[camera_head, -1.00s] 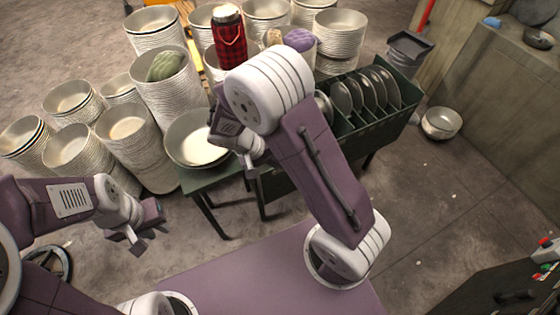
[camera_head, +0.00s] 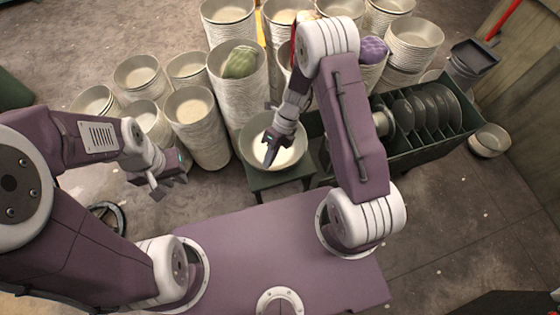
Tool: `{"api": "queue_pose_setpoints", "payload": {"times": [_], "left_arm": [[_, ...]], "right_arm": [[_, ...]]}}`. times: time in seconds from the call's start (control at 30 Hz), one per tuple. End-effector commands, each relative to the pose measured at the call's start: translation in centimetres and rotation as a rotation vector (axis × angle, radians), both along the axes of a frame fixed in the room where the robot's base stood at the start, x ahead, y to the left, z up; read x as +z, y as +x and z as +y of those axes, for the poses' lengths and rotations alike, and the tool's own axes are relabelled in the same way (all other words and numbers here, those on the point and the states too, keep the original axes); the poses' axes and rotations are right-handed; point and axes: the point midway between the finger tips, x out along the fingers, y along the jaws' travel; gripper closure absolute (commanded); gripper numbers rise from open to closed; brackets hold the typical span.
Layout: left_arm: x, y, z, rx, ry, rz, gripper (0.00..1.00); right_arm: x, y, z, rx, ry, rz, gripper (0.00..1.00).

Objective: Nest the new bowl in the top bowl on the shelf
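A wide cream bowl (camera_head: 293,157) sits on the low end of the dark green shelf (camera_head: 275,180). My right gripper (camera_head: 268,162) is over this bowl, with its fingers pointing down inside the outline of the rim. Its fingers overlap in this view, so I cannot tell whether they touch the bowl or hold anything. My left gripper (camera_head: 163,186) hangs in the air left of the shelf, open and empty. I cannot tell which bowl is the new one.
Tall bowl stacks (camera_head: 200,130) stand behind and left of the shelf. One holds a green bundle (camera_head: 240,62), another a purple bundle (camera_head: 373,50). Dark plates (camera_head: 425,110) stand in the green rack at right. Another bowl (camera_head: 489,139) rests on the floor at right.

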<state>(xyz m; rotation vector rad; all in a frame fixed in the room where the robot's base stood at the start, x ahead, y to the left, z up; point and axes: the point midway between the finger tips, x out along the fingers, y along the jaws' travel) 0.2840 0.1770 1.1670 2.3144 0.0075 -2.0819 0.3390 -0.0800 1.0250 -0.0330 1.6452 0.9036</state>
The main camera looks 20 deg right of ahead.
Motion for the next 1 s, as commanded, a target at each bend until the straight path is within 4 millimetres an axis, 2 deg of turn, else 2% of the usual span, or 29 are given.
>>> {"api": "queue_pose_setpoints", "payload": {"times": [0.03, 0.17, 0.3, 0.5, 0.7, 1.0], "left_arm": [[0.7, 0.0, 0.0, 0.000, 0.000, 0.000, 0.76], [1.5, 0.0, 0.0, 0.000, 0.000, 0.000, 0.76], [2.3, 0.0, 0.0, 0.000, 0.000, 0.000, 0.76], [3.2, 0.0, 0.0, 0.000, 0.000, 0.000, 0.76], [3.5, 0.0, 0.0, 0.000, 0.000, 0.000, 0.76], [3.3, 0.0, 0.0, 0.000, 0.000, 0.000, 0.76]], "right_arm": [[0.4, 1.1, -0.4, -0.131, 0.000, 0.003, 1.00], [0.1, 3.9, -2.0, -0.460, 0.001, 0.003, 1.00], [-0.5, 6.3, -5.0, -0.780, 0.000, 0.004, 1.00], [-1.6, 7.8, -10.0, -1.155, 0.001, 0.005, 1.00], [-2.4, 7.9, -13.3, -1.362, 0.004, 0.001, 1.00], [-2.9, 7.9, -13.7, -1.394, 0.005, -0.002, 1.00]]}}
